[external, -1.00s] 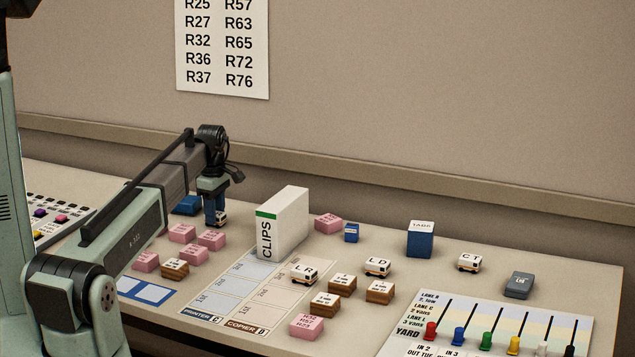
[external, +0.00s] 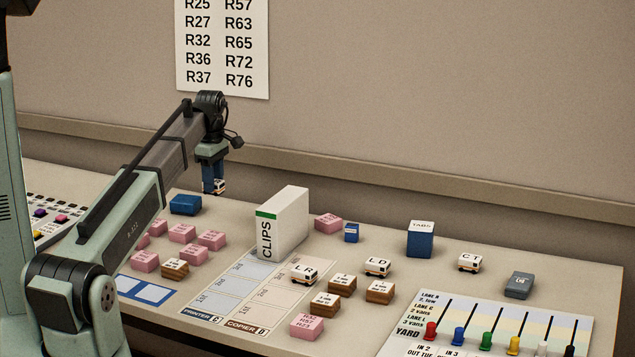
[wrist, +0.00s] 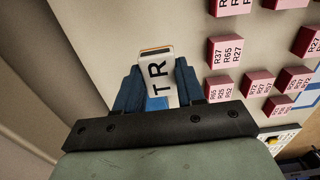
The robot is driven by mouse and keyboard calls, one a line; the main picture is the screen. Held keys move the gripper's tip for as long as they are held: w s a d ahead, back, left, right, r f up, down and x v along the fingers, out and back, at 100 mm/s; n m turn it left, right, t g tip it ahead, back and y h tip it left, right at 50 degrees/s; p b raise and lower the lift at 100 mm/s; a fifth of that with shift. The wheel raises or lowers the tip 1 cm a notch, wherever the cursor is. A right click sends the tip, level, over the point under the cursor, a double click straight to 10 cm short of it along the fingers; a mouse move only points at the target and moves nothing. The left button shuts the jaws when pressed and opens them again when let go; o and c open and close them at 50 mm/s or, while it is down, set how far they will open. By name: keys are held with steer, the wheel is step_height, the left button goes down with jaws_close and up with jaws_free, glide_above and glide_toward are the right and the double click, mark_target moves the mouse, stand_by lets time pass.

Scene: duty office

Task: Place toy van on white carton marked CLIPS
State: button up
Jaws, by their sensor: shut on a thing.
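My gripper (external: 213,186) is shut on a white toy van (wrist: 157,76) with the letters TR on its roof. The van, also seen in the external view (external: 219,186), is held up in the air above the back left of the desk, left of the carton. The white carton marked CLIPS (external: 282,226) stands upright on the desk, with a green stripe near the top of its narrow lettered side. Its narrow top is bare. Other white vans marked LR (external: 305,274), LD (external: 377,267) and CT (external: 470,262) stand on the desk.
Several pink blocks (external: 182,233) lie left of the carton. A blue block (external: 185,205) lies below my gripper. Wooden-sided blocks (external: 341,284), a blue TABS box (external: 421,239) and a grey item (external: 518,285) stand to the right. A wall rises behind the desk.

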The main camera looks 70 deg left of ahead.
steer(key=w+d+r+m, duration=0.3)
steer(key=w+d+r, duration=0.6)
steer(key=w+d, duration=0.35)
step_height(320, 180, up, 5)
steer(key=n, duration=0.3)
glide_above(283, 199)
steer(key=shift+a+f, duration=0.1)
steer(key=shift+f, duration=4.8)
steer(key=shift+f, duration=0.1)
steer(key=o, duration=1)
steer(key=shift+o, duration=0.2)
step_height(283, 199, up, 12)
